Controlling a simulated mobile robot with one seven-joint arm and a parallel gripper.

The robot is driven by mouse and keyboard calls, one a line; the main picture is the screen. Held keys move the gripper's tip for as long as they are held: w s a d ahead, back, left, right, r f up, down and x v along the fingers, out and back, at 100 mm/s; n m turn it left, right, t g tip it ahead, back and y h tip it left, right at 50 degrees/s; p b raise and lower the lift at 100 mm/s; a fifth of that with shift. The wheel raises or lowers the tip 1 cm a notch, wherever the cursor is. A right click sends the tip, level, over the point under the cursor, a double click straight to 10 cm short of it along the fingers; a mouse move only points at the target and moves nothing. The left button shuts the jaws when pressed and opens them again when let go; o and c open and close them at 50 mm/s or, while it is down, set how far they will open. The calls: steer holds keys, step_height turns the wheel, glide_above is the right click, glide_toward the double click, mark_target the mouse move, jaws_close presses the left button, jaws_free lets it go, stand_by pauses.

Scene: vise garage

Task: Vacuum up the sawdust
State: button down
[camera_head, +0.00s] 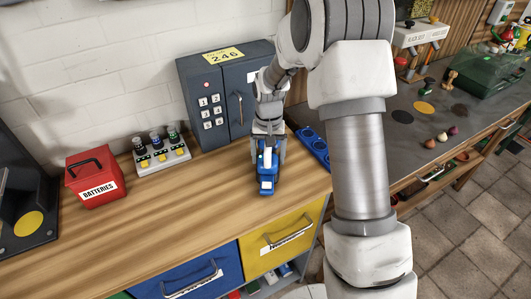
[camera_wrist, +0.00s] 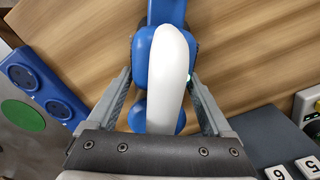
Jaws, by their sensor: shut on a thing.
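A blue and white handheld device (camera_head: 267,182), which looks like a small hand vacuum, is at the wooden workbench's front right part. My gripper (camera_head: 268,153) reaches down over it and is shut on it. In the wrist view the white handle and blue body of the vacuum (camera_wrist: 173,60) lie between the two fingers of my gripper (camera_wrist: 160,88). I cannot tell whether the vacuum touches the bench top. I cannot clearly make out sawdust in either view.
The wooden bench (camera_head: 130,235) is clear at front left. Behind are a red batteries box (camera_head: 95,178), a button panel (camera_head: 160,155) and a grey keypad safe (camera_head: 225,100). A blue holder (camera_head: 312,146) lies right. A grey bench (camera_head: 400,140) with small items stands beyond my arm.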

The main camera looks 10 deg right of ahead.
mark_target(272, 180)
steer(key=shift+s+d+r, duration=0.1)
steer(key=shift+s+d, duration=0.2)
steer(key=shift+s, duration=0.55)
steer(key=shift+s+d+r, duration=0.1)
steer(key=shift+s+d, duration=0.2)
steer(key=shift+s, duration=0.5)
steer(key=shift+s+d+f+b, duration=0.1)
steer(key=shift+s+d+b, duration=0.15)
steer(key=shift+s, duration=0.6)
steer(key=shift+s+d+f+b, duration=0.1)
steer(key=shift+s+d+b, duration=0.15)
steer(key=shift+s, duration=0.6)
steer(key=shift+s+a+r, duration=0.1)
steer(key=shift+s+a, duration=0.1)
steer(key=shift+a, duration=0.45)
steer(key=shift+s+a, duration=0.2)
steer(key=shift+a, duration=0.4)
steer(key=shift+w+a, duration=0.35)
steer(key=shift+w, duration=0.75)
steer(key=shift+w+a, duration=0.35)
steer(key=shift+w, duration=0.75)
steer(key=shift+w+a, duration=0.35)
steer(key=shift+w, duration=0.75)
steer(key=shift+w+a+p, duration=0.3)
steer(key=shift+w, duration=0.55)
steer(key=shift+w+a+p, duration=0.25)
steer(key=shift+w+p, duration=0.05)
steer(key=shift+w, duration=0.55)
